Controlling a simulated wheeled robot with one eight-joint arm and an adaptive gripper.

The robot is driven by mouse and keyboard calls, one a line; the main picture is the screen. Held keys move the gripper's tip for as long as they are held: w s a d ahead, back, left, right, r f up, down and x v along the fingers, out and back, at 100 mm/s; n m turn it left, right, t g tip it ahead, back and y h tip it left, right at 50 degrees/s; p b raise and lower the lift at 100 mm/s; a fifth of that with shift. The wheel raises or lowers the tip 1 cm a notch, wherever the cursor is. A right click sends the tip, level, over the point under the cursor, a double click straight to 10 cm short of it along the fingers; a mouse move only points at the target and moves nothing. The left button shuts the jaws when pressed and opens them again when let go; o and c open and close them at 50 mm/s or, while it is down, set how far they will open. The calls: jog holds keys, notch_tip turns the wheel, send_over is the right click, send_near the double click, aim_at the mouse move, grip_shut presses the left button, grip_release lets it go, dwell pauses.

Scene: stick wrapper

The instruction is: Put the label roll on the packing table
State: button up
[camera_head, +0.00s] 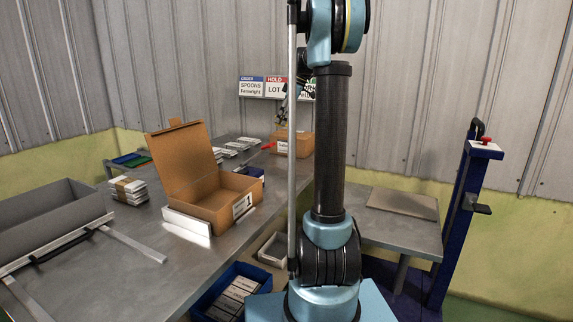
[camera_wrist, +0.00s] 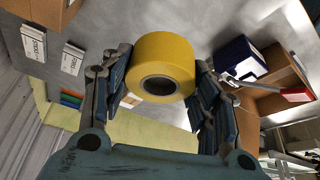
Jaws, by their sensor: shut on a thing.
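A yellow roll (camera_wrist: 162,55) with a dark core, which I take as the label roll, sits between the two fingers of my gripper (camera_wrist: 163,70) in the wrist view. My gripper is shut on its sides. In the head view the gripper shows only in part, small and dark (camera_head: 284,98), behind my arm, and I cannot make out the roll there. The long grey metal table (camera_head: 185,250), which looks like the packing table, runs from the left front to the back wall. Grey tabletop shows behind the roll in the wrist view.
An open cardboard box (camera_head: 200,185) stands mid-table, with stacked packs (camera_head: 128,189) and a grey tray (camera_head: 50,215) to its left. A smaller box (camera_head: 300,145) is at the far end. A blue bin (camera_head: 255,273) sits below the edge. A side table (camera_head: 385,225) is at right.

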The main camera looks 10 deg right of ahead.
jog(key=m, duration=0.2)
send_over(279, 169)
jog(key=d, duration=0.2)
jog(key=shift+t, duration=0.4)
notch_tip(279, 169, down, 14)
jog(key=shift+a+f, duration=0.15)
jog(key=shift+f, duration=0.05)
jog(key=shift+s+f, duration=0.1)
jog(key=shift+f, duration=2.5)
jog(key=o, duration=1.1)
jog(key=shift+c, duration=0.2)
